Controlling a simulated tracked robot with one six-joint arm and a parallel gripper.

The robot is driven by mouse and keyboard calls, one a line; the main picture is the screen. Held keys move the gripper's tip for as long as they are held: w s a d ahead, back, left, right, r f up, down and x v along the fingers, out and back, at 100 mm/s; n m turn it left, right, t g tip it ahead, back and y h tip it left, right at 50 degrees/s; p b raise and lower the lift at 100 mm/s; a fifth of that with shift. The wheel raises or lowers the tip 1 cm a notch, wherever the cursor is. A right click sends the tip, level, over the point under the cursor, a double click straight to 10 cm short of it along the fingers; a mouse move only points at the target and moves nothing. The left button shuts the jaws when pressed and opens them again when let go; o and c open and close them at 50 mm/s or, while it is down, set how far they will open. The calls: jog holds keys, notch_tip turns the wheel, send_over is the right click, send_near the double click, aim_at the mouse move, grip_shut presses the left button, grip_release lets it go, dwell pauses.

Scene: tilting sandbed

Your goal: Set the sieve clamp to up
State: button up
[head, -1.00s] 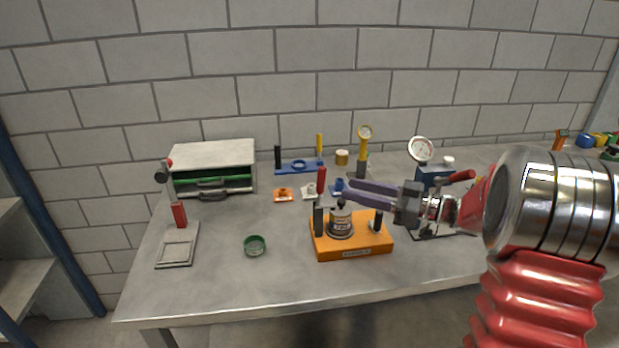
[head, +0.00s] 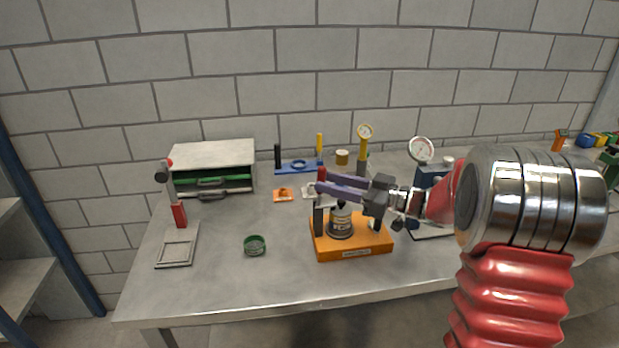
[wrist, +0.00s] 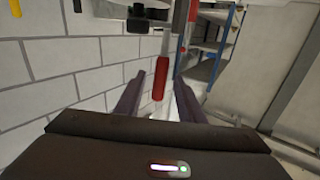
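An orange base (head: 352,246) stands on the table in the head view, its front label too small to read. I take it for the sieve clamp. A dark can-like piece with a pale label (head: 341,224) sits on it, with a dark post (head: 318,221) on its left. A red handle (head: 321,173) stands upright above that post. My gripper (head: 318,181) is open at the handle. In the wrist view, which is upside down, the handle (wrist: 160,80) lies between my gripper's fingers (wrist: 160,77), with gaps beside it. I cannot tell if either finger touches it.
A grey stand with a red part (head: 179,215) is at the left. A green ring (head: 255,245) lies left of the base. A cabinet (head: 212,155), a blue holder (head: 298,167) and gauges (head: 420,149) stand behind. The front left table is clear.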

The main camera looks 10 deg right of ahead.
jog(key=x, duration=0.7)
jog(key=shift+s, duration=0.1)
grip_shut()
dwell(0.3)
jog(key=shift+d, duration=0.1)
